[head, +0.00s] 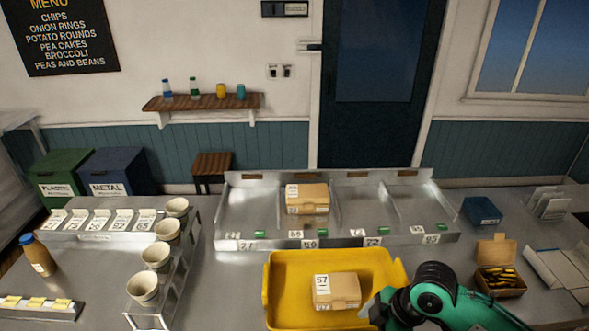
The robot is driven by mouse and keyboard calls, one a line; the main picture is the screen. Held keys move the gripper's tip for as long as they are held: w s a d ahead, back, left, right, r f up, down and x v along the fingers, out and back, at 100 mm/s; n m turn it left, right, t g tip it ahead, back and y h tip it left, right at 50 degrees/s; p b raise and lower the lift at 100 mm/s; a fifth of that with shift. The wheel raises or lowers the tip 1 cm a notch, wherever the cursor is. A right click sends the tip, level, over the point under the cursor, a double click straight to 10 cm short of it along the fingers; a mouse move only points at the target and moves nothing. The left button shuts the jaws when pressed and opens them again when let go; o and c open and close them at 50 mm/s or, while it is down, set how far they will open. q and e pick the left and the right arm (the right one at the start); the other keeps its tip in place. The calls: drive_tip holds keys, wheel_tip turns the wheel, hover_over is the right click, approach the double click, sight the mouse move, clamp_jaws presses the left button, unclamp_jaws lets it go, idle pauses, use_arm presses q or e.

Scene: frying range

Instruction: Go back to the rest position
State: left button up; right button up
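My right arm comes in at the bottom right, green with a black joint. Its gripper end (374,311) is at the right side of the yellow tray (282,272), close to the cardboard box (345,287) labelled 57 that sits in the tray. The fingers are mostly hidden, so I cannot tell whether they are open or touch the box. My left gripper is out of view. Another cardboard box (307,195) stands in the second compartment of the metal pass rack (250,208) behind the tray.
Paper cups (143,288) stand in a rack left of the tray, beside a brown bottle (37,254) with a blue cap. An open box of food (500,282), a blue box (482,210) and white cartons (558,272) lie on the right.

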drive_tip(key=s+a+f+m+t, duration=0.2)
drive_tip(key=s+f+m+t, duration=0.1)
drive_tip(key=s+f+m, duration=0.3)
drive_tip(key=s+d+f+m+h, duration=0.3)
drive_tip(key=s+d+m+h, duration=0.2)
drive_tip(key=s+d+m, duration=0.45)
wheel_tip(320, 180, down, 31)
drive_tip(key=g+b, duration=0.1)
drive_tip(key=b, duration=0.1)
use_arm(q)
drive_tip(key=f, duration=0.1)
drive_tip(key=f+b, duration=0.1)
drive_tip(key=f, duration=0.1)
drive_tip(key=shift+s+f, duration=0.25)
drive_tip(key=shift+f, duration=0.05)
use_arm(e)
drive_tip(key=s+d+f+g, duration=0.1)
drive_tip(key=s+d+f, duration=0.2)
drive_tip(key=s+f, duration=1.6)
wheel_tip(320, 180, down, 4)
drive_tip(key=shift+d+r+n+g, duration=0.15)
drive_tip(key=shift+n+g, duration=0.15)
drive_tip(key=shift+n, duration=0.15)
